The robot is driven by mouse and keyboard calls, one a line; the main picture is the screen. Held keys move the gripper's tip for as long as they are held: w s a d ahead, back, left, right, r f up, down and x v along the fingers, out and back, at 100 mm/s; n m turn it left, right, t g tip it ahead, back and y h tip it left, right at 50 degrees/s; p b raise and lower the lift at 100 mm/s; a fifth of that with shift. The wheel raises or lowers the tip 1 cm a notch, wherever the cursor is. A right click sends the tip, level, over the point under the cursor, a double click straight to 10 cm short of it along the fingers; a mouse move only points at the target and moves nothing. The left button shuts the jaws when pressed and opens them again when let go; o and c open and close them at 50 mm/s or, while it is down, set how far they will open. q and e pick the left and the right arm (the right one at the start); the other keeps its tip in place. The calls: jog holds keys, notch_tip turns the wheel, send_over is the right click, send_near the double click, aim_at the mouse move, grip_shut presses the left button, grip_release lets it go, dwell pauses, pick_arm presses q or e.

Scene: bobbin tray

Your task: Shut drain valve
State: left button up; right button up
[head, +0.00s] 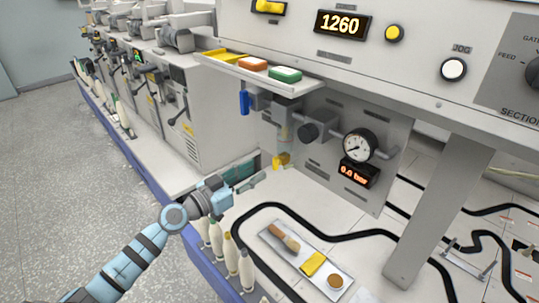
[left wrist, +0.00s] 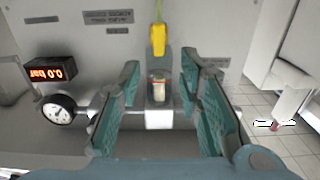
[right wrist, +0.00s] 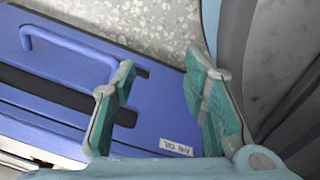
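The drain valve appears to be the small yellow lever (head: 281,160) under the clear filter bowl (head: 285,135) on the grey panel. In the left wrist view, which is upside down, the yellow lever (left wrist: 159,38) hangs in line with the bowl (left wrist: 160,90). My left gripper (head: 258,180) is just below and left of the lever in the head view. Its teal fingers (left wrist: 160,95) are open and empty, with the bowl and lever seen through the gap; contact is not visible. My right gripper (right wrist: 160,90) is open and empty over a blue panel (right wrist: 150,105).
A blue lever (head: 244,102) hangs at the upper left of the filter unit. A pressure gauge (head: 359,145) and a 0.0 bar display (head: 358,173) are to its right. Several bobbins (head: 231,253) stand below my left gripper. A tool tray (head: 292,247) lies on the white surface.

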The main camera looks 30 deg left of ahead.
aim_at(273, 162)
pick_arm(q)
jog(key=x, duration=0.6)
jog(key=shift+w+d, duration=0.2)
jog(key=shift+w, duration=0.05)
jog(key=shift+c, duration=0.6)
grip_shut()
